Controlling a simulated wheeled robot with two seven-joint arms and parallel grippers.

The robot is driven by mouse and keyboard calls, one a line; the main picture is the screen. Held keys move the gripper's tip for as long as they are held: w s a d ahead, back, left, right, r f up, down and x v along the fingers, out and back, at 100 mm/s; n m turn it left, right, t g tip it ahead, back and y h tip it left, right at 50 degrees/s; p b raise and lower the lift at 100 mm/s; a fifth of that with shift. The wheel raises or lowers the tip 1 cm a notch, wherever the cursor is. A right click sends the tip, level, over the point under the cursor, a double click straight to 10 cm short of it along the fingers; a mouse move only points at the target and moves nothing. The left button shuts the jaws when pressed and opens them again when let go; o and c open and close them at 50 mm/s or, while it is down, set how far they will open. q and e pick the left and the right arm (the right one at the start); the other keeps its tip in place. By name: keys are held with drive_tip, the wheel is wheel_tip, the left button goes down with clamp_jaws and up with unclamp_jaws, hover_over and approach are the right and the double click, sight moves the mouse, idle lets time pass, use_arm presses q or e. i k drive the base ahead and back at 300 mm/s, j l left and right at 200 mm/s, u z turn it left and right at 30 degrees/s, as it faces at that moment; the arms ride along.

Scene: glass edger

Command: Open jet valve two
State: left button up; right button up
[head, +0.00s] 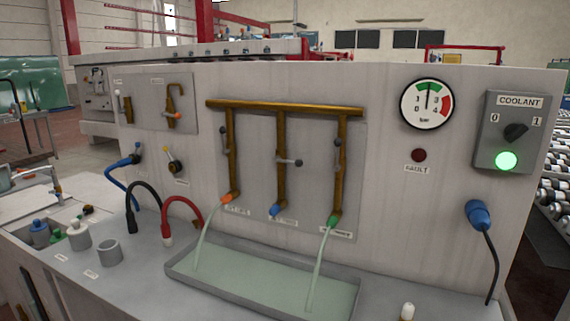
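Three brass jet pipes hang from one brass header (285,107) on the grey panel. The middle pipe's valve lever (290,162) points sideways across its pipe, and no stream leaves its blue nozzle (277,210). The left pipe's lever (224,140) lies along its pipe, and water runs from the orange nozzle (228,198). The right pipe's lever (338,148) also lies along its pipe, and water runs from the green nozzle (333,221). The labels under the nozzles are too small to read. Neither of my grippers is in view.
A tray (176,274) of greenish water lies under the nozzles. A gauge (427,103), a dark red fault lamp (419,155) and a coolant switch (516,131) with a lit green lamp (506,160) are at right. Hoses (182,204) and a grey cup (109,251) stand left.

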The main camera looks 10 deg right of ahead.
sight(298, 163)
drive_tip(key=i+j, duration=0.1)
drive_tip(key=j, duration=0.3)
drive_tip(key=i+j, duration=0.1)
drive_tip(key=j, duration=0.35)
drive_tip(key=i+j, duration=0.1)
drive_tip(key=j, duration=0.3)
drive_tip(key=i+j, duration=0.1)
drive_tip(key=j, duration=0.35)
drive_tip(key=i+z, duration=0.05)
